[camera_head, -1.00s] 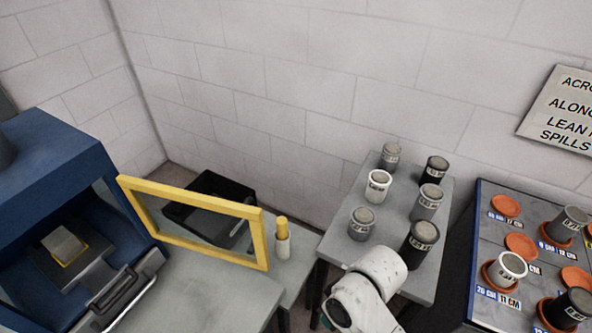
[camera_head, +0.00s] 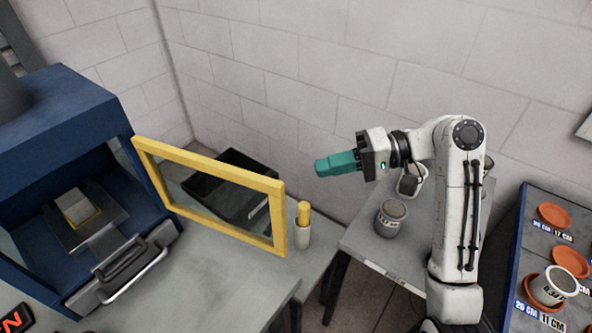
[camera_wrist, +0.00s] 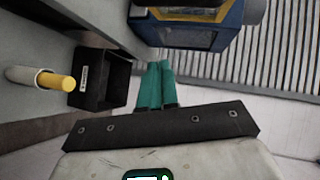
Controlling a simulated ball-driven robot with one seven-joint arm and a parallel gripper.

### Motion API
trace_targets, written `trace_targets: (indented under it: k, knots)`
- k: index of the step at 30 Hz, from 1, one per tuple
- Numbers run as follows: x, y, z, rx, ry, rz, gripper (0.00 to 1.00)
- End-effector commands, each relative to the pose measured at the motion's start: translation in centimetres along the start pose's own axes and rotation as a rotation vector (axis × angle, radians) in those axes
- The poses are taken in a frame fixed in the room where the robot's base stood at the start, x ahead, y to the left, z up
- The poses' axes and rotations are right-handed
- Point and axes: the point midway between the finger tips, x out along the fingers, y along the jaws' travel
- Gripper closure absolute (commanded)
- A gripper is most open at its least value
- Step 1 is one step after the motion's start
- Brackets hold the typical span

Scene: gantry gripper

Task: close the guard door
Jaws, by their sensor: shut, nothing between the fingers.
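The guard door (camera_head: 210,160) is a yellow frame with a clear panel. It stands open, swung out from the right side of the blue machine (camera_head: 60,110), over the grey table. My gripper (camera_head: 321,167) has teal fingers and is shut and empty. In the head view it is raised to the right of the door's free edge, apart from it, pointing left. In the wrist view my shut gripper (camera_wrist: 157,85) points toward the blue machine (camera_wrist: 225,35). Inside the machine's opening a grey block (camera_head: 78,208) sits on a fixture.
A black bin (camera_head: 215,205) shows through and behind the door. A white and yellow cylinder (camera_head: 303,228) stands close to the door's free edge. A grey canister (camera_head: 390,218) stands on a side table at right. The table front (camera_head: 225,265) is clear.

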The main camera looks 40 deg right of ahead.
Motion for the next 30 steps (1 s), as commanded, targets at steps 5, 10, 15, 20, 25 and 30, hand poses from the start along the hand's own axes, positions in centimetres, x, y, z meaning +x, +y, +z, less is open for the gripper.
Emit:
trace_targets:
  k: [5, 10, 15, 20, 25, 30]
  knots:
    - [-5.3, -3.9, -1.0, -0.011, -0.047, -0.107, 1.0]
    - [-7.2, -5.7, -0.7, -0.011, -0.084, -0.145, 1.0]
    - [-6.3, -6.2, -0.5, -0.01, -0.092, -0.151, 1.0]
    - [-3.6, -6.6, -0.2, -0.011, -0.093, -0.151, 1.0]
    - [-0.3, -7.1, 0.1, -0.012, -0.092, -0.151, 1.0]
    - [2.9, -7.6, 0.4, -0.012, -0.091, -0.151, 1.0]
